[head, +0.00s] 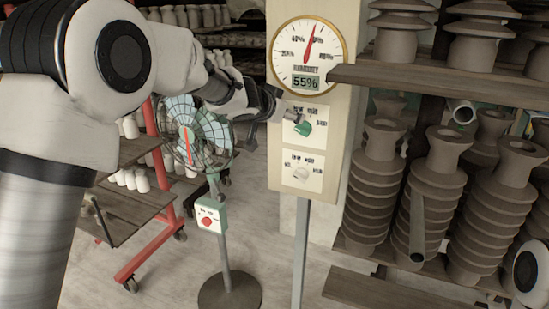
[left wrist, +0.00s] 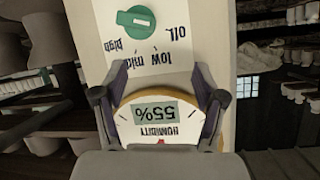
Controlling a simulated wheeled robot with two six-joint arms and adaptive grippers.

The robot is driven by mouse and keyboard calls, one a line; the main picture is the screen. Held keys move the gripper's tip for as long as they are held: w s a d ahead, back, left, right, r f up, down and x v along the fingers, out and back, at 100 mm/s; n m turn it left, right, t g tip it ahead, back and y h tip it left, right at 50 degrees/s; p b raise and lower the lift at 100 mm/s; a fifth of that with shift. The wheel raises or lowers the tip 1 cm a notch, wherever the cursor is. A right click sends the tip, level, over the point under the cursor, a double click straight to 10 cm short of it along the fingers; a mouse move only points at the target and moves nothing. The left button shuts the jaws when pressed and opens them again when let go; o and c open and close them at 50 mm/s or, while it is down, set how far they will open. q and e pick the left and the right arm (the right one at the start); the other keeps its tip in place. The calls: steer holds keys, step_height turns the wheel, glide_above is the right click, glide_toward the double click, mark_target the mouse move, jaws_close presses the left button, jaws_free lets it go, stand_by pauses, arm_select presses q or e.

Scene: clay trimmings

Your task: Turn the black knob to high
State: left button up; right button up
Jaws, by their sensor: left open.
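No black knob shows in either view. A green knob (head: 303,128) sits on the upper switch plate of the cream panel (head: 345,60); it also shows in the left wrist view (left wrist: 136,20), where the printed words off, low, mid and high appear upside down around it. Its pale mark lies on the side toward off. A white knob (head: 301,174) is on the lower plate, and a red knob (head: 207,222) is on the fan's control box. My left gripper (head: 288,108) is open and empty in front of the panel, close above the green knob; its fingers (left wrist: 158,97) frame the gauge. The right gripper is out of view.
A round humidity gauge (head: 307,52) reading 55% is above the knobs. A stand fan (head: 197,135) is left of the panel. Shelves of brown ribbed clay pieces (head: 434,180) are close on the right, with a plank (head: 435,80) beside the gauge. A red-framed rack (head: 150,190) stands left.

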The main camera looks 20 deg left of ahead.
arm_select(q)
step_height(320, 180, down, 12)
steer(key=s+a+g+b, duration=0.1)
steer(key=shift+s+a+n+g, duration=0.2)
steer(key=shift+n+g, duration=0.1)
steer(key=shift+n, duration=0.1)
